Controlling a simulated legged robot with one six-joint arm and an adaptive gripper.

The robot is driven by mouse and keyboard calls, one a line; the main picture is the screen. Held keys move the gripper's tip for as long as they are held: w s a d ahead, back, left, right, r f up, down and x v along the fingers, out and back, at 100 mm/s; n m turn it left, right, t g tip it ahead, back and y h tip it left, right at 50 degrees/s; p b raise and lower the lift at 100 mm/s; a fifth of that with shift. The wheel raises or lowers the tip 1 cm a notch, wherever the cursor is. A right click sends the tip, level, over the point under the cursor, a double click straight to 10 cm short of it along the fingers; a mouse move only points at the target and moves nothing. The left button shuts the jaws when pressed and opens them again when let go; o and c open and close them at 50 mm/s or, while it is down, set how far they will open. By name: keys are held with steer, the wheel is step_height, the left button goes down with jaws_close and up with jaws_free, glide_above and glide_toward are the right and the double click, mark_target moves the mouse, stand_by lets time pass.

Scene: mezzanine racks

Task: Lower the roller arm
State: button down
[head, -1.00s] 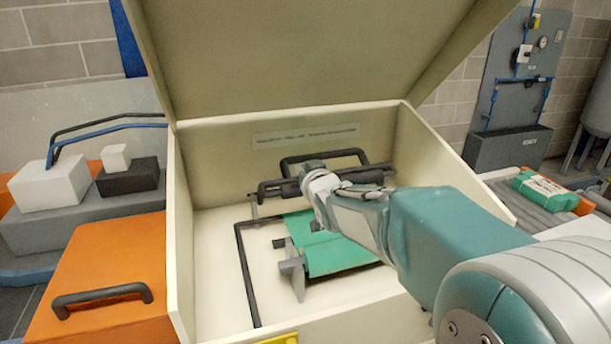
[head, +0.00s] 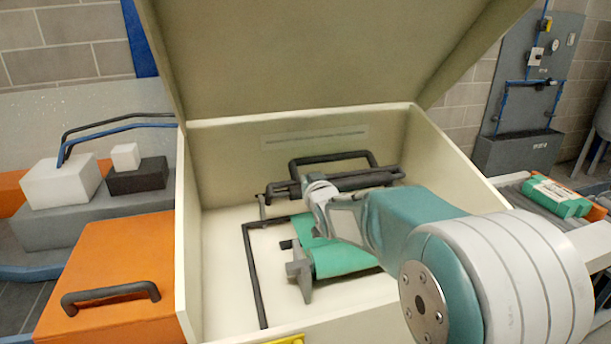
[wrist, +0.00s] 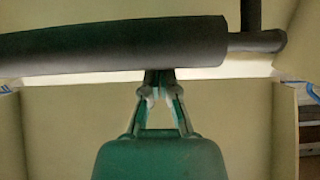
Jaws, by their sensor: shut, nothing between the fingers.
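The roller arm (head: 364,180) is a dark frame with a thick roller and a raised loop at the back of the open cream box (head: 186,250). In the wrist view the thick dark roller (wrist: 120,47) crosses the upper half, with a thinner rod at its right end. My gripper (wrist: 160,92) has its fingertips closed together at the roller's lower edge in that view; whether they touch it I cannot tell. In the head view my wrist hides part of the roller, and the fingertips are not clear. A green roll or sheet (head: 340,260) lies below on grey supports.
The box lid (head: 330,55) stands open above. A dark bent rod (head: 252,275) runs along the left floor of the box. An orange block with a handle (head: 110,275) stands left, and a conveyor with green packages (head: 555,197) right.

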steer(key=shift+s+d+f+t, duration=0.1)
steer(key=shift+s+f+t, duration=0.5)
steer(key=shift+r, duration=0.1)
stand_by(0.4)
step_height(320, 180, up, 10)
stand_by(0.4)
